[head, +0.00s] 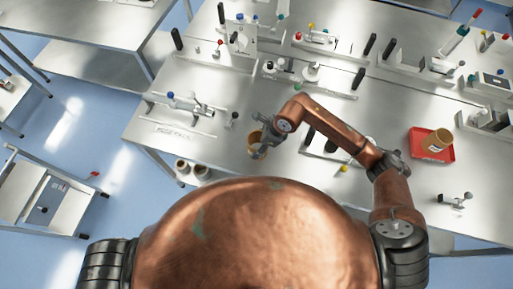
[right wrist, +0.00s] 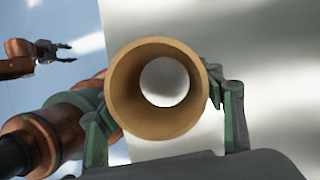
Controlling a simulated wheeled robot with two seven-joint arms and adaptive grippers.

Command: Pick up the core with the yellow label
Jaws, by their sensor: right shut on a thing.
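My right gripper (head: 261,148) is over the near part of the middle table in the head view. It is shut on a brown cardboard core (head: 254,138). In the right wrist view the core (right wrist: 122,97) is seen end-on between the two fingers, and I look straight through its hollow. No yellow label can be made out on it. Another brown core (head: 437,140) with a pale label sits in a red tray (head: 417,149) on the right. My left gripper (right wrist: 66,52) shows small at the upper left of the right wrist view, its fingers apart and empty.
Two rolls (head: 183,166) stand at the table's near left edge. A metal fixture with a blue knob (head: 172,98) is to the left. Several fixtures with black posts line the back. A smaller fixture (head: 455,200) stands at the near right. The near left tabletop is mostly clear.

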